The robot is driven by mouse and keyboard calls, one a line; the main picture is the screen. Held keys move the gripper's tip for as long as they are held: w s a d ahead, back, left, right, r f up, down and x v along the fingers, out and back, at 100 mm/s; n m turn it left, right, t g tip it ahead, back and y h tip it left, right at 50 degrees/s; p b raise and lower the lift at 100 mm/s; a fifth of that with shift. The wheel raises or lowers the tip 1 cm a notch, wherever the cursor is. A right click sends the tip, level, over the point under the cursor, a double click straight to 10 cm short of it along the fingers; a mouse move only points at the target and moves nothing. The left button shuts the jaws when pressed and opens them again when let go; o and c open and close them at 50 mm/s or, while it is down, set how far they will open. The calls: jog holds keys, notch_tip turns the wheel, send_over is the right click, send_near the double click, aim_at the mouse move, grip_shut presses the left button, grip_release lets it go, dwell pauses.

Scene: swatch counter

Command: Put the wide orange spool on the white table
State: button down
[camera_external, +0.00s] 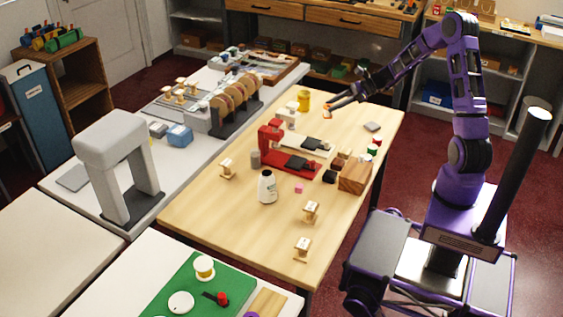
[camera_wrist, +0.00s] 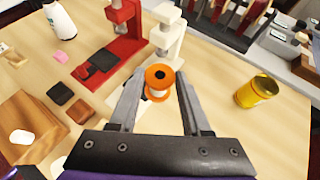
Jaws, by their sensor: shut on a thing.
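The orange spool (camera_wrist: 158,82) has an orange rim and a pale wound middle. My gripper (camera_wrist: 159,92) is shut on it, with one finger on each side, in the wrist view. In the external view my gripper (camera_external: 334,105) holds the spool (camera_external: 327,113) at the far end of the wooden table, near the yellow jar. I cannot tell its exact height above the wood. White tabletops stand left of the wooden table: a bare one (camera_external: 42,240) at lower left and one (camera_external: 125,275) with a green mat at the bottom.
The wooden table (camera_external: 215,212) carries a red machine (camera_external: 272,140), a white machine (camera_wrist: 166,35), a yellow jar (camera_wrist: 257,92), a white bottle (camera_external: 267,187), a wooden block (camera_external: 355,177) and small wooden stands (camera_external: 311,211). A grey arch-shaped machine (camera_external: 108,150) stands on the left counter.

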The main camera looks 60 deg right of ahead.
jog(key=a+r+m+t+h+p, duration=0.1)
jog(key=a+r+m+h, duration=0.25)
jog(key=a, duration=1.55)
jog(key=w+a+r+n+g+y, duration=0.1)
jog(key=w+a+r+n+y, duration=0.35)
jog(key=w+a, duration=0.55)
jog(key=n+g+y+b, duration=0.5)
jog(key=n+g, duration=0.3)
send_over(182, 260)
notch_tip(182, 260, down, 14)
jog(key=shift+r, duration=0.1)
